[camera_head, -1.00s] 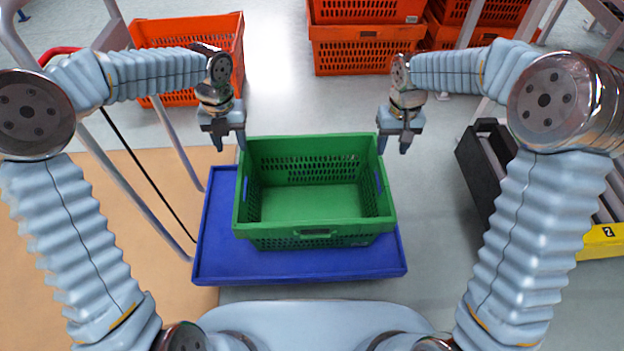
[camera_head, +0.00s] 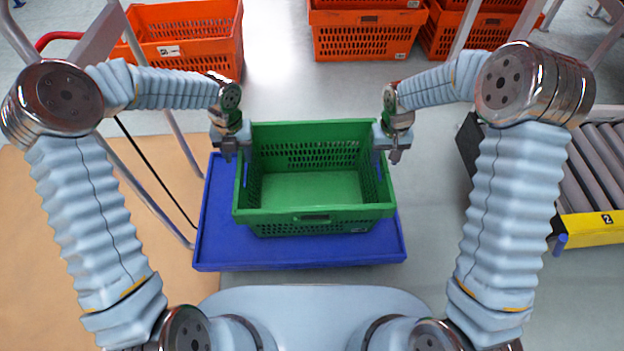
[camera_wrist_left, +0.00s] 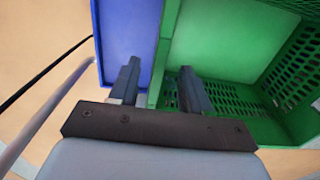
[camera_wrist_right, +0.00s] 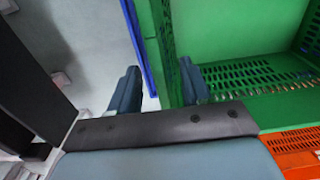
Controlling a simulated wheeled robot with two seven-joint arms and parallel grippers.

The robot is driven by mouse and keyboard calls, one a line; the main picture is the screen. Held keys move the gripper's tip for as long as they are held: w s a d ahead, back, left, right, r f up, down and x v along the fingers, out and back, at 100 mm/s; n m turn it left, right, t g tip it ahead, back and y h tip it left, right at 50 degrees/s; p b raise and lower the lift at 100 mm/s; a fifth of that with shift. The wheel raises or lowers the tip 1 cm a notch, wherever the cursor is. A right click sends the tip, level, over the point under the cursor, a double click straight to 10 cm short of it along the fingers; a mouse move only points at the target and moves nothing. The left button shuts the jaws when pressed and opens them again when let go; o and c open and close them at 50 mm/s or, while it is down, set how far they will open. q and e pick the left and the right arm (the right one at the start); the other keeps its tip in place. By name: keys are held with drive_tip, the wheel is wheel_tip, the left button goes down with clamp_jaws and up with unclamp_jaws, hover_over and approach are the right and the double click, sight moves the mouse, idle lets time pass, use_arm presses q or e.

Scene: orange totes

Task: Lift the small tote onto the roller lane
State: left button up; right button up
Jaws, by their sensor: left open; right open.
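The small green tote (camera_head: 315,216) is empty and sits upright on a blue platform (camera_head: 300,256). My left gripper (camera_head: 236,152) is open at the tote's left side wall; in the left wrist view its fingers (camera_wrist_left: 157,85) are on either side of that wall. My right gripper (camera_head: 393,152) is open at the right side wall; in the right wrist view its fingers (camera_wrist_right: 160,88) are on either side of the tote's wall (camera_wrist_right: 165,45). Whether any finger touches the wall cannot be told. The roller lane (camera_head: 597,175) with a yellow end plate marked 2 is at the right.
Orange totes stand on the floor at the back left (camera_head: 190,45) and back middle (camera_head: 365,38). A grey-railed cart frame (camera_head: 150,190) is left of the blue platform. Clear grey floor lies between the platform and the roller lane.

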sight(241, 160)
use_arm(q)
drive_tip(key=shift+f, duration=1.7)
use_arm(e)
drive_tip(key=shift+f, duration=1.75)
use_arm(q)
drive_tip(key=shift+c, duration=0.5)
use_arm(e)
drive_tip(key=shift+c, duration=0.5)
use_arm(q)
clamp_jaws()
use_arm(e)
clamp_jaws()
use_arm(q)
drive_tip(key=shift+d, duration=0.15)
use_arm(e)
drive_tip(key=shift+a, duration=0.1)
